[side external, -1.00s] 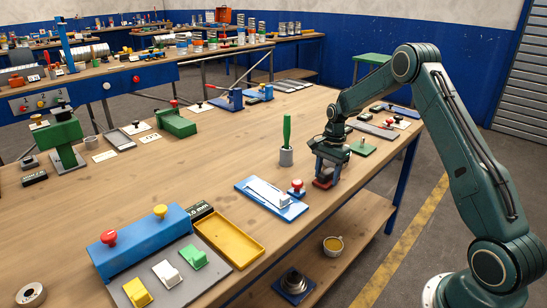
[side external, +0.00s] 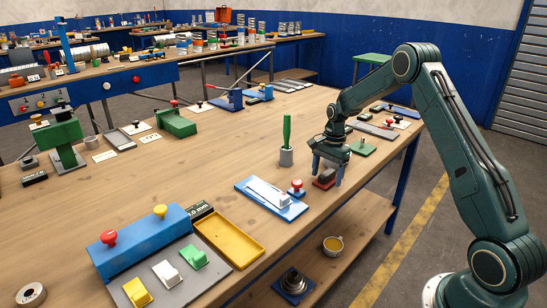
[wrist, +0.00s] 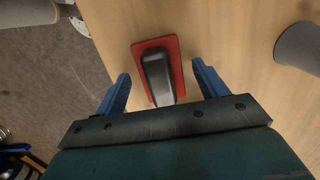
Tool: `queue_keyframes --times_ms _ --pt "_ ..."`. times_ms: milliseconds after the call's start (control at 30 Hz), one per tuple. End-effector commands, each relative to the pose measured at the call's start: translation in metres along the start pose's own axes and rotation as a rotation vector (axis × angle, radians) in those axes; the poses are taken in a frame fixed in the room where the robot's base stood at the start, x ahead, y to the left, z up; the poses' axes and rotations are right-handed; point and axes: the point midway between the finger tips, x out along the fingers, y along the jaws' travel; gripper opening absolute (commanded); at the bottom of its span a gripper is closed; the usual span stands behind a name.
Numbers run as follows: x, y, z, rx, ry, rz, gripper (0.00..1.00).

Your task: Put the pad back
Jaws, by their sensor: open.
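The pad (side external: 324,183), a red rectangular plate with a dark rounded grip on top, lies on the wooden bench near its front edge. In the wrist view the pad (wrist: 157,70) sits between my blue fingers, with clear gaps on both sides. My gripper (side external: 327,178) is open around the pad and holds nothing. It also shows in the wrist view (wrist: 161,73), where its palm hides the near end of the pad.
A grey cup with a green-handled tool (side external: 286,153) is behind. A green plate (side external: 362,147) lies to the right. Open bench lies left of the cup.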

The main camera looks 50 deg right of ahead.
Motion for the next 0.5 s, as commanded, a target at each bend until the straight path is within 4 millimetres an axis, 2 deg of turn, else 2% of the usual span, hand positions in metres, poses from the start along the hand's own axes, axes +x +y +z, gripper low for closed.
queue_keyframes --times_ms 267,500 --pt "-0.029 0.0 -0.001 0.001 0.002 -0.003 0.72" --pt "-0.069 -0.001 -0.001 -0.001 0.002 -0.004 0.72"
